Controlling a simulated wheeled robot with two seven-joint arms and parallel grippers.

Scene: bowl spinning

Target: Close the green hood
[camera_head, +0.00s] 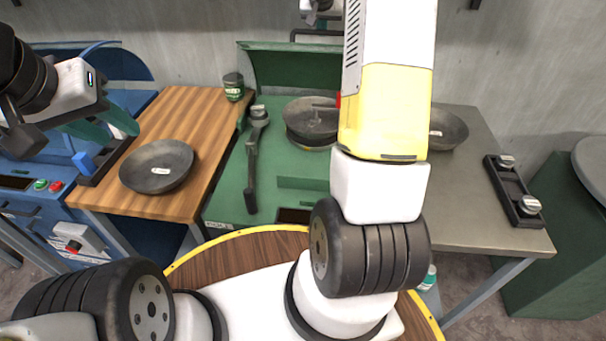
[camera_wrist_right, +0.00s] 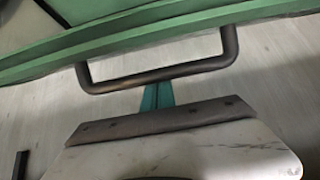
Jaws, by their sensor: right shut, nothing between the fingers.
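The green hood (camera_head: 268,67) stands raised at the back of the green station, open, its right part hidden behind my right arm.
A dark bowl (camera_head: 157,166) sits on the wooden counter (camera_head: 185,104). Another bowl (camera_head: 448,129) is on the grey counter (camera_head: 478,210). The wall is close behind the hood.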

